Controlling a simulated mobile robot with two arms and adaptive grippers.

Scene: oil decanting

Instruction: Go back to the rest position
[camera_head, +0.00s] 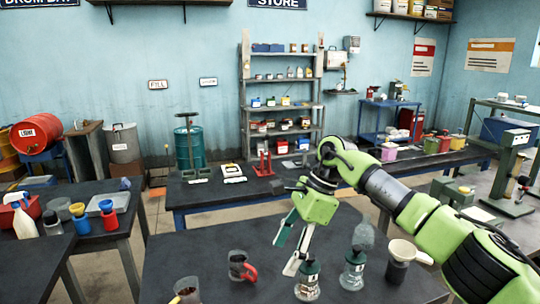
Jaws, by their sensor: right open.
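My right arm comes in from the right, and its green right gripper (288,243) hangs over the near dark table (200,258). Its fingers are apart and nothing is held between them. One fingertip is just above a dark bottle with a light label (307,281) in the picture; I cannot tell whether they touch. My left gripper is not in view.
On the near table stand a clear bottle (353,268), a dark cup with a white funnel (399,262), a red-handled jug (240,266) and another jug (186,290). A side table (110,238) at left holds cups and containers. A long workbench (225,192) lies behind.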

